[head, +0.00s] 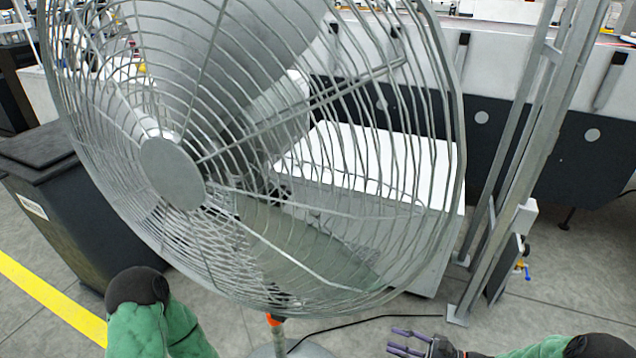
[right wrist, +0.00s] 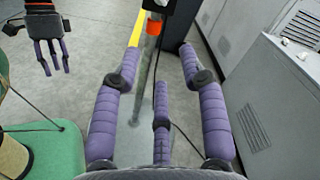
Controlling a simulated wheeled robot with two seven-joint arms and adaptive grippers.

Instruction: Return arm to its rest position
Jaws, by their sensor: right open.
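My right gripper (head: 402,343) is at the bottom edge of the head view, to the right of the fan's stand. In the right wrist view its purple fingers (right wrist: 160,62) are spread open, with nothing between them. The fan's pole (right wrist: 148,85) with its orange collar (right wrist: 153,26) stands beyond the fingertips, apart from them as far as I can tell. My left gripper (right wrist: 48,55) shows at the upper left of the right wrist view, with its fingers extended and apart and nothing in them. In the head view only my left arm's green sleeve shows at the lower left; the left hand is hidden.
A large caged fan (head: 172,172) fills the middle of the head view, close in front. A dark bin (head: 60,215) stands at the left beside a yellow floor line (head: 45,292). A metal post frame (head: 520,140) and a black cable (head: 345,325) are at the right.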

